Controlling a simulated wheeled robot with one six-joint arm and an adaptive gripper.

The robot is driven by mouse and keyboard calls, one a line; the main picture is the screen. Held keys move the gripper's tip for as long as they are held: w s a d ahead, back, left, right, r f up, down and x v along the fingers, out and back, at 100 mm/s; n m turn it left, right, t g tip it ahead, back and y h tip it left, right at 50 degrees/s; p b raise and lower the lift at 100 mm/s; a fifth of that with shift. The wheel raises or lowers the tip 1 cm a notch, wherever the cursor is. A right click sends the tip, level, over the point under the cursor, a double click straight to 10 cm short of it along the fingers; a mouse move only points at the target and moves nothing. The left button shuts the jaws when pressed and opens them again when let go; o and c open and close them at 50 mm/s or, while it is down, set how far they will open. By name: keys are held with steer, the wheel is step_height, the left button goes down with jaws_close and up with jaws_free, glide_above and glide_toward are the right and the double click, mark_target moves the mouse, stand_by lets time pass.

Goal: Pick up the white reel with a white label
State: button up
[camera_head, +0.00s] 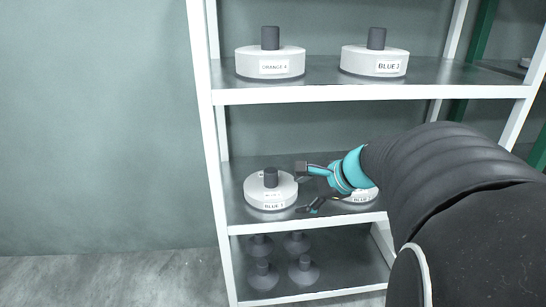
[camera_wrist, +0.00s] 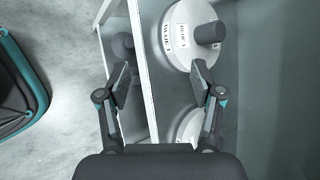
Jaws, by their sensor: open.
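A white reel (camera_head: 271,190) with a dark upright core and a white label reading "BLUE", its last character unclear, stands at the left of the middle shelf. It also shows in the wrist view (camera_wrist: 181,18), ahead of the fingers and right of centre. A second white reel (camera_head: 362,196) labelled "BLUE" stands right of it, partly hidden by my gripper. It shows low in the wrist view (camera_wrist: 187,124). My gripper (camera_head: 306,189) is open and empty, with its fingers pointing left at the left reel. In the wrist view (camera_wrist: 161,70), the right fingertip overlaps that reel's near edge; contact is unclear.
The upper shelf (camera_head: 330,96) holds white reels labelled "ORANGE 4" (camera_head: 270,66) and "BLUE 3" (camera_head: 375,62). Several dark grey knobbed pieces (camera_head: 262,279) stand on the bottom shelf. White uprights (camera_head: 207,110) frame the rack. Open floor (camera_head: 110,280) lies left.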

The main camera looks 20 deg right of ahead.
steer(key=w+d+f+m+t+h+b, duration=0.1)
steer(key=w+d+f+m+t+h, duration=0.15)
steer(key=d+m, duration=0.8)
steer(key=w+d+f+m+t+h+b, duration=0.1)
steer(key=d+m+t+h, duration=0.3)
steer(key=d, duration=1.1)
steer(key=w+f, duration=0.1)
steer(key=w, duration=0.3)
steer(key=w+f+y+b, duration=0.1)
steer(key=w+f, duration=0.1)
steer(key=w, duration=0.2)
steer(key=w+f+m+g+y, duration=0.1)
steer(key=w+f, duration=0.1)
steer(key=w, duration=0.2)
steer(key=shift+w+a+f+y, duration=0.1)
steer(key=shift+w+f+y, duration=0.1)
steer(key=shift+y, duration=0.05)
steer(key=shift+r, duration=0.1)
jaws_close()
